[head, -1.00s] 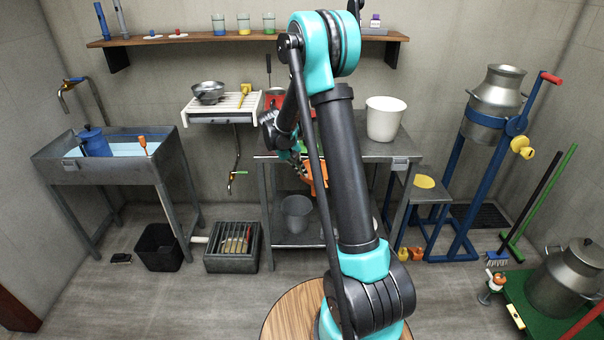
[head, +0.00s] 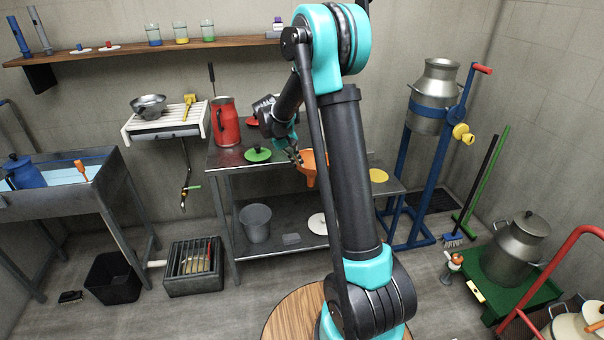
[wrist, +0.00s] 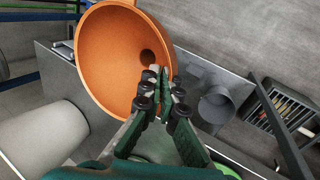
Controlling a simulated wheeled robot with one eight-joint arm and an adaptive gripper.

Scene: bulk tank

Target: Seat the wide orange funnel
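The wide orange funnel (head: 309,167) hangs from my gripper (head: 297,156) near the front of the metal table, partly hidden behind my arm. In the wrist view, the funnel (wrist: 105,50) shows its wide bowl and the dark hole at its bottom. My gripper's fingers (wrist: 160,76) are closed together on the funnel's rim. A metal milk can (head: 437,88) with an open-looking top sits in a blue stand at the back right. A lidded metal can (head: 514,250) stands at the right.
The metal table (head: 228,160) holds a red jug (head: 225,122) and a green lid (head: 257,154). A grey bucket (head: 256,222) stands on its lower shelf. A white bucket (wrist: 40,140) is close below my gripper. A green cart (head: 520,284) and red-railed cart are right.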

